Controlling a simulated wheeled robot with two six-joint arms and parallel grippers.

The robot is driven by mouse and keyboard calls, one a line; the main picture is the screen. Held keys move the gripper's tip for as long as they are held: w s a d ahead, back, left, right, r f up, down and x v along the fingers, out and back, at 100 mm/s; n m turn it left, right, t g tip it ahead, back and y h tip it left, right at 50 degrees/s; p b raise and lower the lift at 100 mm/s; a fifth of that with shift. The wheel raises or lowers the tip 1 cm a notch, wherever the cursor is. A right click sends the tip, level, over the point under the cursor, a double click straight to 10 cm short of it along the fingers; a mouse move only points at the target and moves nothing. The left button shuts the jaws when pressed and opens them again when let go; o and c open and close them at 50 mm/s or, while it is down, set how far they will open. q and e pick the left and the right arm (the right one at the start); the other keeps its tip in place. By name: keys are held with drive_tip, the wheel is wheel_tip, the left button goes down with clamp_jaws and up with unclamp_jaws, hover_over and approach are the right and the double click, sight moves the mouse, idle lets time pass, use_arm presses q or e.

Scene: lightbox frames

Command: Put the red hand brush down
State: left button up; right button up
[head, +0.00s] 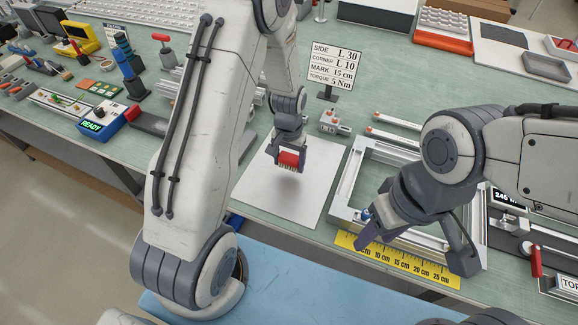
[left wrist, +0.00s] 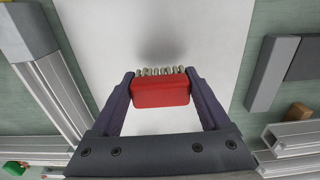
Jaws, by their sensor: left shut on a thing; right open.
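The red hand brush (head: 289,159) is held between the fingers of my left gripper (head: 287,158), above a white sheet (head: 262,196) on the green table. In the left wrist view the brush (left wrist: 160,92) shows its red block, with pale bristles along its far side. A soft shadow lies on the white sheet (left wrist: 205,35) beyond the bristles, so the brush seems to be off the surface. My right gripper (head: 412,248) is open, with its fingers spread over the near edge of the aluminium frame and the yellow ruler.
An aluminium frame (head: 345,190) lies right of the sheet, with a yellow ruler (head: 400,262) along its near side. A sign (head: 333,64) stands behind. Grey blocks and aluminium profiles (left wrist: 48,90) flank the sheet. The sheet's visible middle is clear.

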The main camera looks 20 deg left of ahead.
sight(289, 169)
use_arm(q)
wheel_tip(289, 169, down, 3)
drive_tip(key=shift+f+p, duration=0.1)
drive_tip(key=shift+p, duration=0.25)
drive_tip(key=shift+f, duration=0.15)
